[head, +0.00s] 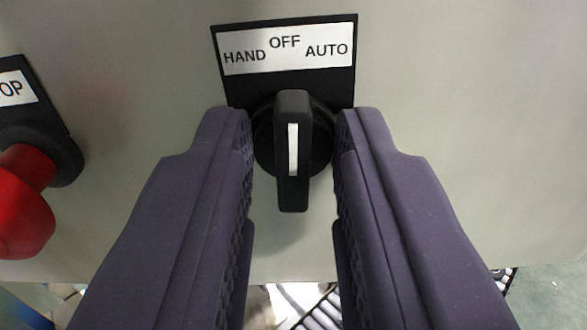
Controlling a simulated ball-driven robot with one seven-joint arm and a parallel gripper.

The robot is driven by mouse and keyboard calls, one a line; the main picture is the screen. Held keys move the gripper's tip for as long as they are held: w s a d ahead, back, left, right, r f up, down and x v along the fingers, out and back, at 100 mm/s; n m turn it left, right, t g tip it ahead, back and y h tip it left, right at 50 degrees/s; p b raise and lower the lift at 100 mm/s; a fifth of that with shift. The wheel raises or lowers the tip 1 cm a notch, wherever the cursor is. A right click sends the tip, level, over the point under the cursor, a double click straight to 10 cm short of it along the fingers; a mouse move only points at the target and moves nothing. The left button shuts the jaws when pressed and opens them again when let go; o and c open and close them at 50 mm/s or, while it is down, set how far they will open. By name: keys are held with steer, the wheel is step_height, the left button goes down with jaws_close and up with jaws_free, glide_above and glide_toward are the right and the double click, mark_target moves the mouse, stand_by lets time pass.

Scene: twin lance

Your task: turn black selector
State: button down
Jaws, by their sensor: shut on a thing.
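The black selector (292,190) is on the pale panel in the middle of the head view. Its lever stands upright with a white stripe, pointing up toward OFF on the label plate (285,52), which reads HAND, OFF and AUTO. My gripper (293,145) has one dark purple finger on each side of the selector. The fingertips close on the sides of its round base, with a gap showing between each finger and the narrow lever. The fingertips partly cover the base's left and right edges.
A red stop button (25,205) on a black collar sticks out at the left, under a label (18,88) ending in "OP". My left finger is to its right. The panel (470,120) is bare on the right. The floor shows below the panel's lower edge.

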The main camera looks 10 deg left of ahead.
steer(key=n, duration=0.5)
steer(key=shift+a+n+b, duration=0.1)
steer(key=shift+n+b, duration=0.2)
steer(key=shift+f+n, duration=0.1)
steer(key=shift+n, duration=2)
steer(key=c, duration=1.2)
jaws_free()
steer(key=s, duration=0.2)
steer(key=s+p, duration=0.1)
steer(key=s, duration=0.2)
steer(key=s+d+p, duration=0.1)
steer(key=s, duration=0.1)
steer(key=shift+s, duration=0.4)
steer(key=shift+d, duration=0.1)
